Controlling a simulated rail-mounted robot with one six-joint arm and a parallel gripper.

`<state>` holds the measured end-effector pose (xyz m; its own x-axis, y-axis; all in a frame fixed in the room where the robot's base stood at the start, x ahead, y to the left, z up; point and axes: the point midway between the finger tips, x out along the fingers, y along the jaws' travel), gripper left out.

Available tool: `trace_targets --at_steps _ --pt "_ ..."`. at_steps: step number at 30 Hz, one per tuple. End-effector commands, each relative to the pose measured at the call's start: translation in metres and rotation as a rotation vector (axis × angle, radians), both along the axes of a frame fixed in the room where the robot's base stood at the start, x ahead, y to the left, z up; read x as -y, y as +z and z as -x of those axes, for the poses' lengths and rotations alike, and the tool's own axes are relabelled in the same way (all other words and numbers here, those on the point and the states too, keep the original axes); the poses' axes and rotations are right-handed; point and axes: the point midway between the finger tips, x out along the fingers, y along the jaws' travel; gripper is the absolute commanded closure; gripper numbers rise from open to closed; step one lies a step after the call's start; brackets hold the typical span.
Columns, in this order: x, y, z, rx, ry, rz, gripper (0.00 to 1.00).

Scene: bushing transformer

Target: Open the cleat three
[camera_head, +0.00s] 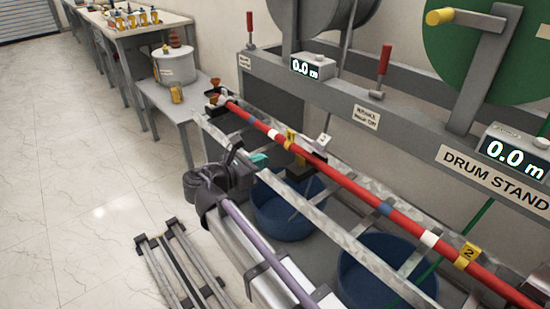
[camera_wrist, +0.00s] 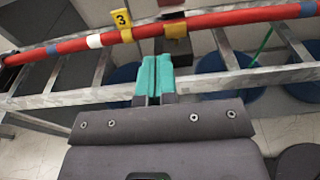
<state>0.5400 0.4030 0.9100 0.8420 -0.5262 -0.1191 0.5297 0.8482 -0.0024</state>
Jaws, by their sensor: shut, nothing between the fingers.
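A long red cable (camera_head: 345,182) with white and blue bands runs diagonally along a metal rack; it also crosses the top of the wrist view (camera_wrist: 225,17). A yellow tag marked 3 (camera_wrist: 121,19) stands at the cable in the wrist view. Just right of it, a yellow block (camera_wrist: 176,30) and a dark piece sit at the cable, seemingly parts of cleat three; whether it is latched I cannot tell. My gripper's teal fingers (camera_wrist: 156,59) are shut and empty, pointing at the cable just below the yellow block. In the head view my gripper (camera_head: 259,159) is left of the cable, partly hidden.
A yellow tag marked 2 (camera_head: 468,255) stands farther along the cable. Blue tubs (camera_head: 285,215) sit beneath the rack's metal rails. The drum stand (camera_head: 430,140) with red levers rises behind. Open floor (camera_head: 75,180) lies at left.

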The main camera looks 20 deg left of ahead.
Motion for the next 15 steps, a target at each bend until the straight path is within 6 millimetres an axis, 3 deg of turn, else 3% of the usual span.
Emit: trace_targets --at_steps 12,15 --pt "0.047 -0.013 -0.075 0.000 -0.005 -0.003 1.00" --pt "0.054 0.007 -0.086 0.000 -0.003 -0.003 1.00"
